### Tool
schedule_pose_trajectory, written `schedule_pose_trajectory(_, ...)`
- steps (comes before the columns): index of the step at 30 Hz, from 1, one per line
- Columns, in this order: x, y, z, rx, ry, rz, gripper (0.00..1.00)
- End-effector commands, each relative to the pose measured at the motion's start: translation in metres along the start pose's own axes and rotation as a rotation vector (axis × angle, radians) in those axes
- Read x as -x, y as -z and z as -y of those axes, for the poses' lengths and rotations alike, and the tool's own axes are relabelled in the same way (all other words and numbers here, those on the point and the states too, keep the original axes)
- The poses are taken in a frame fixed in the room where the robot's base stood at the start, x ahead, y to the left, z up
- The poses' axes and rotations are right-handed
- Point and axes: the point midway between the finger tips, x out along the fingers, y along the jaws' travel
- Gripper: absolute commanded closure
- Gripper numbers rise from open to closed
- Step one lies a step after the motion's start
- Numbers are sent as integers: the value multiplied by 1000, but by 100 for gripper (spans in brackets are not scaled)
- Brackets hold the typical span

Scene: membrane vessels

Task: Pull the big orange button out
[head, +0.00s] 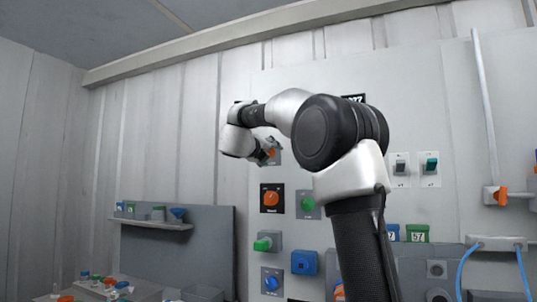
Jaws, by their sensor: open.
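My gripper (268,153) is at the upper part of the pale wall panel, small and seen from behind my arm. It is open. An orange part (272,152) on a grey plate shows right at its fingertips, and the fingers partly cover it. I cannot tell whether they touch it. Below is a round orange knob (271,198) on a black square plate, with nothing of mine on it. I cannot tell for certain which of these is the big button.
Nearby on the panel are a green knob (308,204), a green button (263,244), a blue box (304,262) and a blue knob (271,282). Switches (430,165) and a pipe with an orange valve handle (502,196) are at right. A shelf (150,224) is at left.

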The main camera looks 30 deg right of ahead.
Motion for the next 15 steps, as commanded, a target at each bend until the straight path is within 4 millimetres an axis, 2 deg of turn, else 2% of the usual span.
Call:
schedule_pose_trajectory(5,0,0,0,0,0,0,37)
schedule_pose_trajectory(15,0,0,0,0,0,0,99)
